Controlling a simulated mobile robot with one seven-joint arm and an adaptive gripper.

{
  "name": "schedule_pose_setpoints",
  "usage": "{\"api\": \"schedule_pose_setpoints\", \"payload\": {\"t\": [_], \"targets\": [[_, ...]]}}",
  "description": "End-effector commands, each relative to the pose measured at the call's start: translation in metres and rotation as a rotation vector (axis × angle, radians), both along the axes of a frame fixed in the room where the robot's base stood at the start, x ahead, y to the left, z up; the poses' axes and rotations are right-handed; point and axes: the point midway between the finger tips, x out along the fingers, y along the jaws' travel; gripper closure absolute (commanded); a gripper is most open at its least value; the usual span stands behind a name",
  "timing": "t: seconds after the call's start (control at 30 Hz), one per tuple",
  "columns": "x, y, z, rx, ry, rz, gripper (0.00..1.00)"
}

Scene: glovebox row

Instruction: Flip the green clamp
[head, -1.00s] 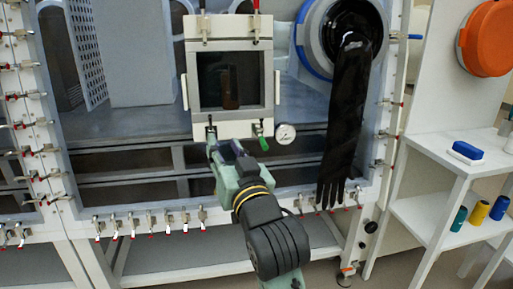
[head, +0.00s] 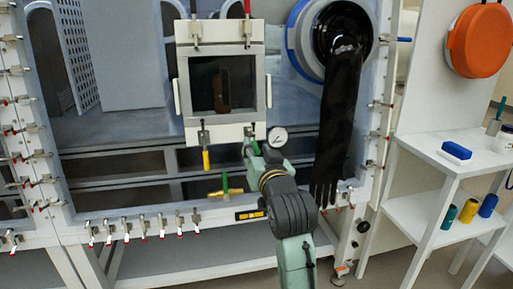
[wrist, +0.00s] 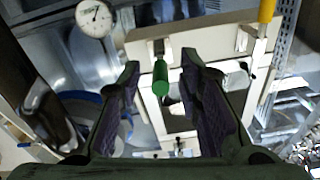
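The green clamp sits at the lower right of the small framed door (head: 222,132). In the wrist view its green handle (wrist: 160,80) points toward the camera, between my two fingers. My gripper (wrist: 162,70) is open, with a finger on either side of the handle and visible gaps. In the head view my gripper (head: 249,143) is just below the door's lower right corner and largely hides the green clamp. A yellow-handled clamp (head: 206,160) hangs at the door's lower left and also shows in the wrist view (wrist: 267,10).
A round gauge (head: 277,137) is close to the right of my gripper. A black glove (head: 345,120) hangs farther right. A green-handled valve (head: 225,183) is below the door. A white shelf unit (head: 425,148) stands at the right.

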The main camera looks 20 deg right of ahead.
Motion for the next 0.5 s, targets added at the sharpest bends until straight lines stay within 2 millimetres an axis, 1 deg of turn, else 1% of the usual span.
{"api": "schedule_pose_setpoints", "payload": {"t": [0.1,0.37,0.5], "targets": [[0.0065,-0.0006,-0.0001,0.000,0.001,0.000,0.68],[0.0075,-0.0006,-0.0001,-0.001,-0.001,0.000,0.68],[0.0073,-0.0006,-0.0001,-0.001,0.000,0.000,0.76]]}}
